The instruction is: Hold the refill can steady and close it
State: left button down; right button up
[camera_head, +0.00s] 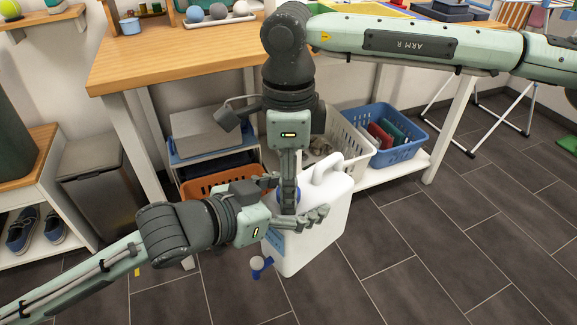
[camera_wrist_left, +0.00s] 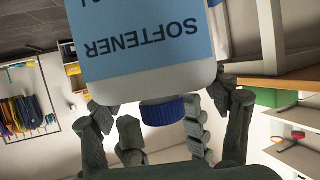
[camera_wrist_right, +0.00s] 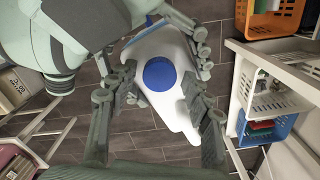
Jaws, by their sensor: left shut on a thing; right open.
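The refill can (camera_head: 312,232) is a white jug with a handle and a blue label. It stands roughly upright in front of the bench; I cannot tell what its base touches. In the left wrist view its label (camera_wrist_left: 145,40) reads SOFTENER, upside down. Its blue cap (camera_wrist_right: 159,74) sits at the mouth; I cannot tell how tight. My left gripper (camera_head: 308,216) comes from the left and is shut on the can near its top. My right gripper (camera_head: 289,198) points down from above, open, its fingers on either side of the cap and apart from it in the right wrist view.
A wooden bench (camera_head: 190,62) stands behind. Its lower shelf holds an orange basket (camera_head: 222,183), a cream basket (camera_head: 345,140) and a blue basket (camera_head: 398,140). A small blue-and-white thing (camera_head: 261,266) shows at the can's lower left. The tiled floor (camera_head: 440,240) to the right is clear.

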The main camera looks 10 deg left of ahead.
jog(key=shift+f, duration=0.1)
jog(key=shift+c, duration=0.2)
grip_shut()
jog(key=shift+o, duration=0.9)
grip_release()
notch_tip(320, 180, up, 12)
dwell(0.4)
